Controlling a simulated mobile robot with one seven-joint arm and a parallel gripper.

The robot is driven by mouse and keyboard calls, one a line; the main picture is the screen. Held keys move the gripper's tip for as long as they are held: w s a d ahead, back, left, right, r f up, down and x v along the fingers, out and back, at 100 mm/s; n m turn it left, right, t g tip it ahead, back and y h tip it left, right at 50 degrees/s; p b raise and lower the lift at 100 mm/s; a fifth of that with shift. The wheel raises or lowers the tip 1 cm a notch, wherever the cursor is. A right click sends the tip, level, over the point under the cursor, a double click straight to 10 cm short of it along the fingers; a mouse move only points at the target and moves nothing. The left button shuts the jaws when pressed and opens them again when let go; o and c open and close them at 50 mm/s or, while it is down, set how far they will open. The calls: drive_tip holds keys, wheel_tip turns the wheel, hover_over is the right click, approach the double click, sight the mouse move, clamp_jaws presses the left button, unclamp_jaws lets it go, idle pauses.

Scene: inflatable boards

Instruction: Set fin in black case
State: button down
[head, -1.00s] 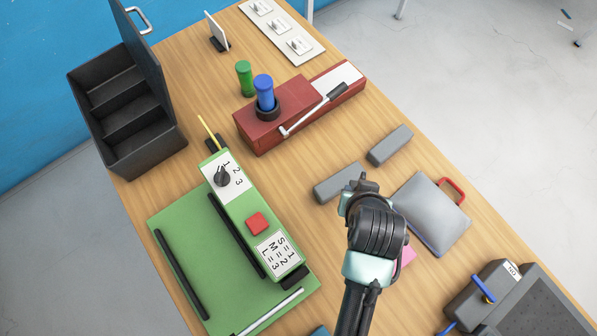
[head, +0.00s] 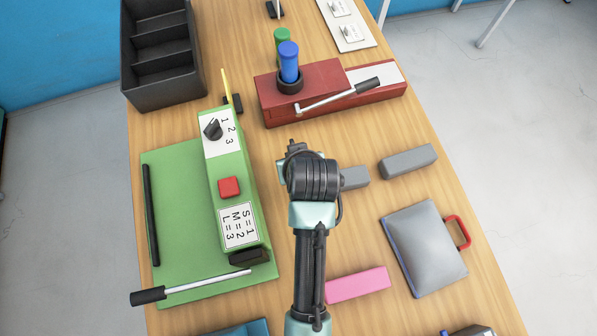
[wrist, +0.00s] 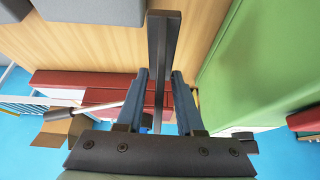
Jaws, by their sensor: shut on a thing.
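The black case (head: 188,86) stands open at the upper left of the head view, with several compartments inside; its top part is cut off by the frame. My gripper (wrist: 160,76) is shut on a dark, narrow, bar-like piece, which I take as the fin (wrist: 158,50), in the wrist view. The fin sticks out past the fingertips, with a short bend at its far end. In the head view my arm hides the fingertips and fin. The gripper is over the table between the green machine and grey blocks, to the lower right of the case.
The green machine (head: 236,165) with a dial and red button stands left of my arm. A red press (head: 325,105) with blue and green cylinders is ahead. Grey blocks (head: 408,161), a pink block (head: 357,285) and a silver case (head: 423,250) lie on the right.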

drive_tip(key=f, duration=0.1)
drive_tip(key=a+f, duration=0.1)
drive_tip(key=f, duration=0.1)
drive_tip(key=shift+f, duration=0.15)
drive_tip(key=shift+w+d+f, duration=0.1)
drive_tip(key=shift+d+f, duration=0.05)
drive_tip(key=shift+f, duration=2.05)
drive_tip(key=shift+f, duration=0.15)
drive_tip(key=c, duration=0.5)
unclamp_jaws()
drive_tip(key=shift+c, duration=0.2)
